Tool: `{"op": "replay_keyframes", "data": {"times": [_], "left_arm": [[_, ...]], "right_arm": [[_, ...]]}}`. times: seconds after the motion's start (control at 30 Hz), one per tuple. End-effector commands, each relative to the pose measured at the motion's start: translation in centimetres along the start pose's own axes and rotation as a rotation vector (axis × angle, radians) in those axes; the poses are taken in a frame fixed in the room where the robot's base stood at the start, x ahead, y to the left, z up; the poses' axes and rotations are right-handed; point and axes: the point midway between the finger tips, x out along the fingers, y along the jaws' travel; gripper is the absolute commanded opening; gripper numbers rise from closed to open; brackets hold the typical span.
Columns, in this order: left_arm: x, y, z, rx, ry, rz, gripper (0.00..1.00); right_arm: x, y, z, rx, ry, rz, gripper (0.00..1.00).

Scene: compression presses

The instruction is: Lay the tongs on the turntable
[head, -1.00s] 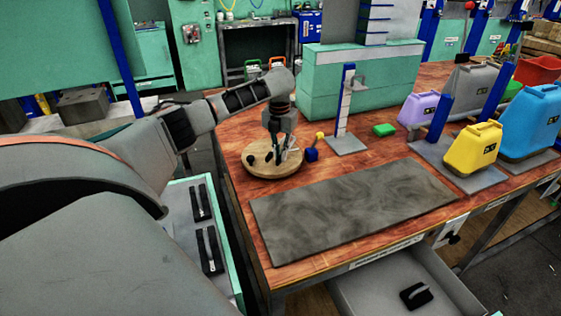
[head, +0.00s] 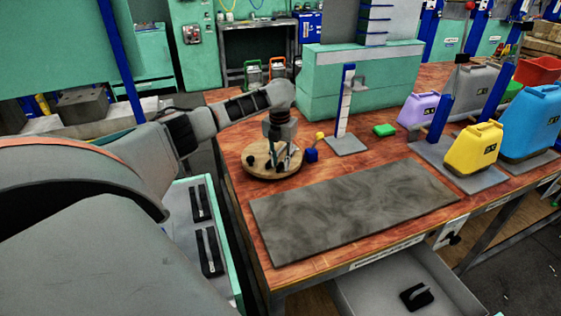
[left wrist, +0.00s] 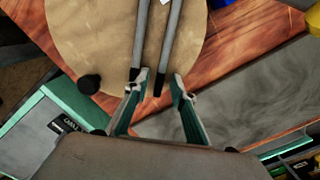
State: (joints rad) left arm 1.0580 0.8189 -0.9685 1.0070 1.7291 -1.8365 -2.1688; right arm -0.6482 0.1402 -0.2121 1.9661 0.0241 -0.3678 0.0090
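The turntable (head: 258,168) is a round pale wooden disc at the table's back left corner. It fills the upper part of the left wrist view (left wrist: 75,35). The tongs (left wrist: 172,35) show there as two grey arms with dark tips, over the disc. I cannot tell whether they touch it. My left gripper (left wrist: 162,80) has its fingers apart at the tips of the tongs. In the head view the left gripper (head: 279,158) points down over the turntable. My right gripper is out of view.
A grey mat (head: 355,210) lies in front. An open drawer (head: 375,290) juts out below the table.

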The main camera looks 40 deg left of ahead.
Motion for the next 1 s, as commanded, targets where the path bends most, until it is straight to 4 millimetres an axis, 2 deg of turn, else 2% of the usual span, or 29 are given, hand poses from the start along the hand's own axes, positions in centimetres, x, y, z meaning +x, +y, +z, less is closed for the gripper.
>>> {"op": "replay_keyframes", "data": {"times": [0.17, 0.27, 0.5, 0.7, 0.83, 1.0], "left_arm": [[-1.0, 0.0, 0.1, 0.000, -0.001, -0.001, 0.25], [-2.6, 0.0, 0.1, 0.002, -0.003, -0.001, 0.25], [-7.6, 0.0, 0.1, 0.002, -0.003, 0.000, 0.25], [-10.8, 0.0, 0.1, 0.001, -0.002, -0.001, 0.25], [-11.9, 0.0, 0.1, -0.001, -0.001, -0.001, 0.25], [-12.3, 0.0, 0.0, 0.000, 0.000, 0.000, 0.25]], "right_arm": [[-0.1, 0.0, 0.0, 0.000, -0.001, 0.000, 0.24], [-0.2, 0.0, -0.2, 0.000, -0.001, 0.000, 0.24], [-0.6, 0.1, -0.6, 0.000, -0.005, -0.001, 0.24], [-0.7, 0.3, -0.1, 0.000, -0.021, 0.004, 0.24], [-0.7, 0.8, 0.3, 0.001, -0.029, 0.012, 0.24], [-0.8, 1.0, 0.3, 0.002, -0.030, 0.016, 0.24]]}}
